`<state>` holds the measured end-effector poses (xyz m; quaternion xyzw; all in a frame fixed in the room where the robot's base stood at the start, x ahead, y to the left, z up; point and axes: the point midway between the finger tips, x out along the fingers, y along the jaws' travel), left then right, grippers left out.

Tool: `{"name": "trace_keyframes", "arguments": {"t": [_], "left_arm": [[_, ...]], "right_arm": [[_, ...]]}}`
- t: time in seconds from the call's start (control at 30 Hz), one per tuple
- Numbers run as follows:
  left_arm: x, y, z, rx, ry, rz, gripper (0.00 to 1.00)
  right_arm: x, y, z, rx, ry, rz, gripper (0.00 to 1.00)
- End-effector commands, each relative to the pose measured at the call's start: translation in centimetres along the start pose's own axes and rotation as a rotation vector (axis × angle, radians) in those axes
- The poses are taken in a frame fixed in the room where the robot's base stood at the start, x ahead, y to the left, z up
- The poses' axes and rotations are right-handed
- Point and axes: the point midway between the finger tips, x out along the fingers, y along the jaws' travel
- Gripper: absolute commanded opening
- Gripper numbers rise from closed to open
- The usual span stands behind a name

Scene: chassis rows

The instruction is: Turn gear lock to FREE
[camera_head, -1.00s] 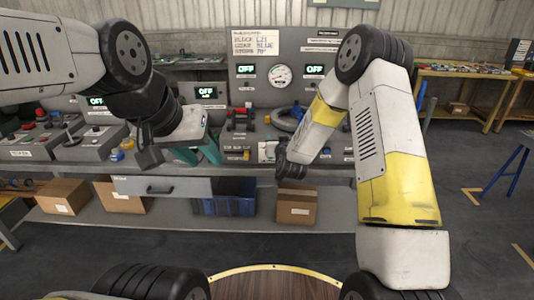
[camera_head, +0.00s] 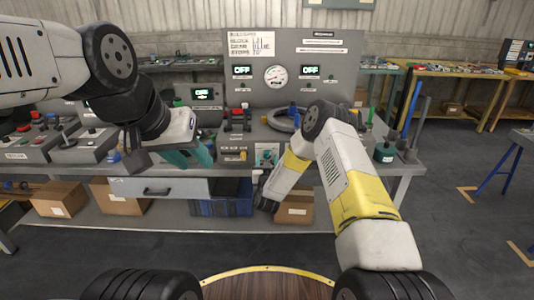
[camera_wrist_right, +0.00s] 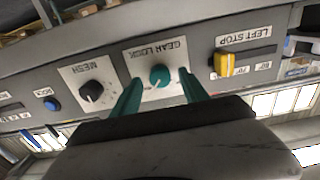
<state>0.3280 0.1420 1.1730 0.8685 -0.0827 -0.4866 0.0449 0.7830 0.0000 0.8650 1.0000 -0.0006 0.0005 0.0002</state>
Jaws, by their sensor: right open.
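The gear lock knob (camera_wrist_right: 160,75) is teal and round, on a white plate (camera_wrist_right: 144,57) labelled GEAR LOCK, upside down in the right wrist view. Its pale pointer line slants down and slightly left in that picture; the position words are too small to read. My right gripper (camera_wrist_right: 158,79) is open, its teal fingers on either side of the knob in the picture. I cannot tell whether they touch it. In the head view the right fingers are hard to make out near the gear lock plate (camera_head: 267,153). My left gripper (camera_head: 192,160) is open and empty before the bench.
Beside the gear lock are a black MESH knob (camera_wrist_right: 91,91) and a yellow LEFT STOP switch (camera_wrist_right: 224,64). A blue button (camera_wrist_right: 52,104) lies further left. In the head view a pressure gauge (camera_head: 276,75) and OFF displays (camera_head: 242,70) stand behind. A drawer (camera_head: 160,189) sits below the bench.

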Motion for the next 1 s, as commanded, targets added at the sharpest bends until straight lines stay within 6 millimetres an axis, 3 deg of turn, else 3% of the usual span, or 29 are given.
{"name": "trace_keyframes", "arguments": {"t": [0.37,0.4,0.67,1.0], "left_arm": [[0.00,0.00,0.00,0.000,0.000,0.000,0.36],[0.00,0.00,0.00,0.000,0.000,0.000,0.36],[0.00,0.00,0.00,0.000,0.000,0.000,0.36],[0.00,0.00,0.00,0.000,0.000,0.000,0.36]], "right_arm": [[1.10,0.00,0.01,0.001,-0.001,-0.001,0.52],[1.09,0.00,0.01,0.001,-0.001,-0.001,0.50],[1.08,0.00,-0.01,0.001,-0.001,-0.001,0.00],[1.06,-0.11,-0.06,-0.036,0.000,-0.002,0.00]]}}
